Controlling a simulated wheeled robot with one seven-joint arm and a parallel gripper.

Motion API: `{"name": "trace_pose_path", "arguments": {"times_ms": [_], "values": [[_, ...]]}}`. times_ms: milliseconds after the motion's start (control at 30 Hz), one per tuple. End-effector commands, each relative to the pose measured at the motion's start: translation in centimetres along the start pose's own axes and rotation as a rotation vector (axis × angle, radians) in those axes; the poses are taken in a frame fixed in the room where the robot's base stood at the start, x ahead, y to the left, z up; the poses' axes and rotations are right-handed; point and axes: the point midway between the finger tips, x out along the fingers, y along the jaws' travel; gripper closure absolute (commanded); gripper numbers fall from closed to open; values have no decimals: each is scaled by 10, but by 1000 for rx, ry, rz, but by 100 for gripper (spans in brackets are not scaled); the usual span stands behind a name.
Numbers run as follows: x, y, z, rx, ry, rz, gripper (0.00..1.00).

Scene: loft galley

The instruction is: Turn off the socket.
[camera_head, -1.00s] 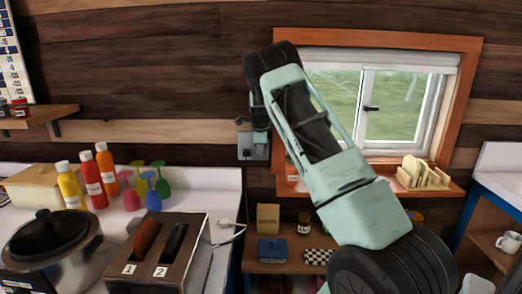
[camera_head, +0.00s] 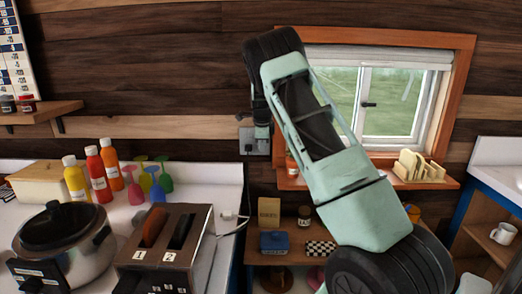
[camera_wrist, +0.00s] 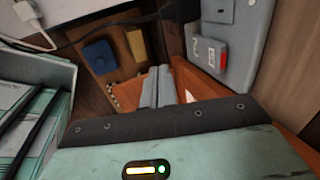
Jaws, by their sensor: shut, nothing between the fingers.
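The socket (camera_head: 247,134) is a grey plate on the wood wall, left of the window and partly hidden behind my arm. In the wrist view the grey socket plate (camera_wrist: 248,32) stands at upper right, tilted. It carries a raised switch block (camera_wrist: 203,53) with white markings and a red part (camera_wrist: 223,60). A black cable with a plug (camera_wrist: 181,10) runs to its left side. My gripper (camera_wrist: 157,72) is shut and empty, its fingertips left of and below the switch block, apart from it in the picture. Depth to the plate is hard to tell.
A white counter (camera_head: 225,172) at left holds a toaster (camera_head: 165,242), a pot (camera_head: 62,240), bottles and coloured glasses. A low shelf (camera_head: 290,256) stands below the socket. The window sill (camera_head: 372,183) and a rack of boards (camera_head: 418,168) are to the right.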

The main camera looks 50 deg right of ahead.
Motion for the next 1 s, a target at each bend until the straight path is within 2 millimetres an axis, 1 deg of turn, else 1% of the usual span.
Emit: {"name": "trace_pose_path", "arguments": {"times_ms": [300,400,500,667,1000], "values": [[-49,12,2,-2,-4,-3,100],[-62,15,2,-2,-4,-2,100],[-71,17,2,-2,-3,-1,100],[-76,18,1,-1,-2,0,100],[-76,18,1,-1,-2,0,100]]}}
